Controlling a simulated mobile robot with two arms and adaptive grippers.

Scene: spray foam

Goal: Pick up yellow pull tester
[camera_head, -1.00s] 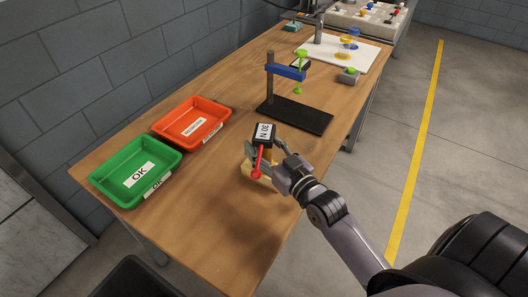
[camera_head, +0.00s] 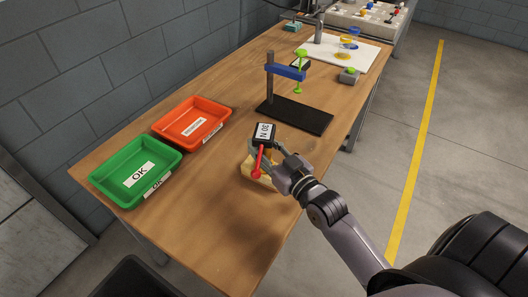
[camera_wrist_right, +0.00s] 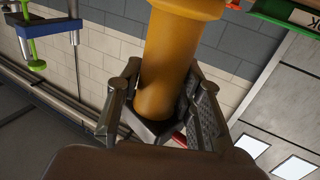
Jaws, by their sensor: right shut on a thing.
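The pull tester has a black head (camera_head: 265,133) marked "30 N" and a red part (camera_head: 257,165) hanging at its front in the head view. Its yellow cylindrical body (camera_wrist_right: 172,55) fills the upper middle of the right wrist view. My right gripper (camera_head: 268,156) is shut on the tester, and its fingers (camera_wrist_right: 165,112) lie on both sides of the yellow body. In the head view the fingers hide much of the body. My left gripper is not in view.
A pale yellow block (camera_head: 250,170) sits below and behind the tester. A green tray (camera_head: 118,191) marked OK and an orange tray (camera_head: 168,127) stand at left. A black-based stand (camera_head: 305,119) with a blue arm is behind. The front of the wooden table (camera_head: 205,240) is clear.

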